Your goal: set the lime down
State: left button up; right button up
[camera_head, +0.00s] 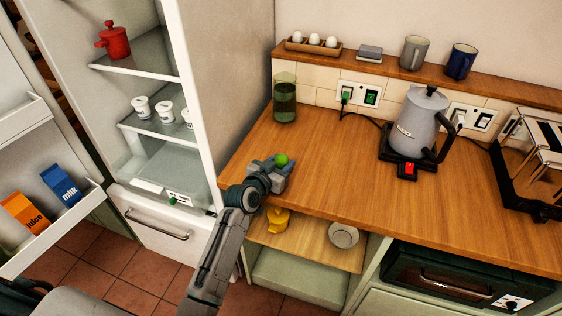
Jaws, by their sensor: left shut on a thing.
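I cannot tell whether the lime touches the counter top. The gripper's fingers hide part of the lime's lower side. My right gripper is not in view.
A dark green glass jar (285,98) stands behind the gripper. A grey kettle (418,122) sits on its black base to the right, with a toaster (532,160) beyond. The open fridge (160,110) is at left. The counter's middle front is clear.

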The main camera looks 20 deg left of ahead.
pick_arm(q)
jog(key=shift+f, duration=0.15)
jog(key=o, duration=1)
jog(key=shift+c, duration=0.2)
